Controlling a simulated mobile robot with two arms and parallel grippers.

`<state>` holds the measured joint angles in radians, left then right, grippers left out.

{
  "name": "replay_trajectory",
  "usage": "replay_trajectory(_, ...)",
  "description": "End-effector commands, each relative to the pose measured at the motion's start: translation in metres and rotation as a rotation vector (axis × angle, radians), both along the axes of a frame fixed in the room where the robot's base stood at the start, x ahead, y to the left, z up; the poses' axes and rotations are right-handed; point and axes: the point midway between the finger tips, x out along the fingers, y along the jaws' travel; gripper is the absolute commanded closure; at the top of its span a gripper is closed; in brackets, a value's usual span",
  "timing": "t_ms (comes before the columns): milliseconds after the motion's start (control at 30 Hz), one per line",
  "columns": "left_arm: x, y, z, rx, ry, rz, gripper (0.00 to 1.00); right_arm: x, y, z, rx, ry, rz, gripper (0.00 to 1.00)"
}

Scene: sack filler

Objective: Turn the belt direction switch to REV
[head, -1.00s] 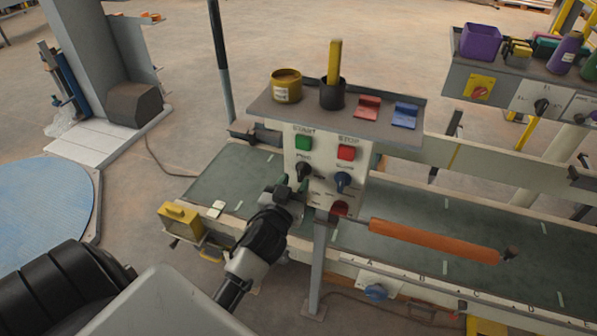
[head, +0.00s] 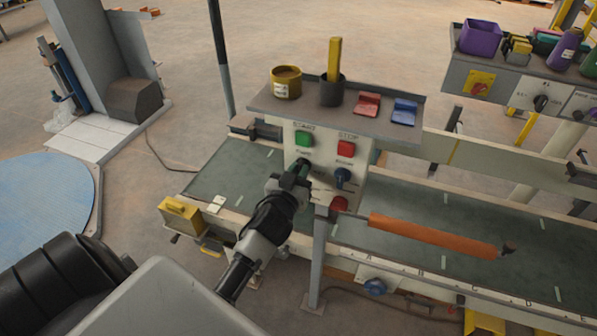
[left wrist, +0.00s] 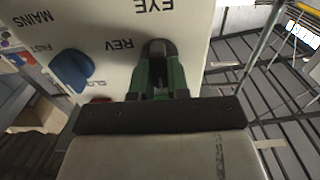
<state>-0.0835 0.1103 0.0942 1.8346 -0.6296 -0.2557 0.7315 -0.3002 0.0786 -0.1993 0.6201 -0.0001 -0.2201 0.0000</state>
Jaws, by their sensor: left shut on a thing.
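The word REV, upside down, is on the panel just left of the knob. The knob's pointing direction is hidden by the fingers. My right gripper is not in view.
A blue knob (head: 343,177) is right of the held switch, under the red STOP button (head: 346,149). A red knob (head: 339,204) is below. An orange roller (head: 430,235) lies over the belt on the right.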

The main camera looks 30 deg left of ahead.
Motion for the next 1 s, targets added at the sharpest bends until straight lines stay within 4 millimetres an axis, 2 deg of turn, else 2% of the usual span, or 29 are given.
replay_trajectory(367, 0.0, -0.0006, 0.0, 0.114, 0.027, 0.0, 1.0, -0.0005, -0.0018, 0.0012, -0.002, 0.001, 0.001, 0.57)
replay_trajectory(1000, 0.0006, -0.0033, -0.0009, 0.68, 0.163, -0.001, 1.0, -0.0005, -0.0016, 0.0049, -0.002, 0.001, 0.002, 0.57)
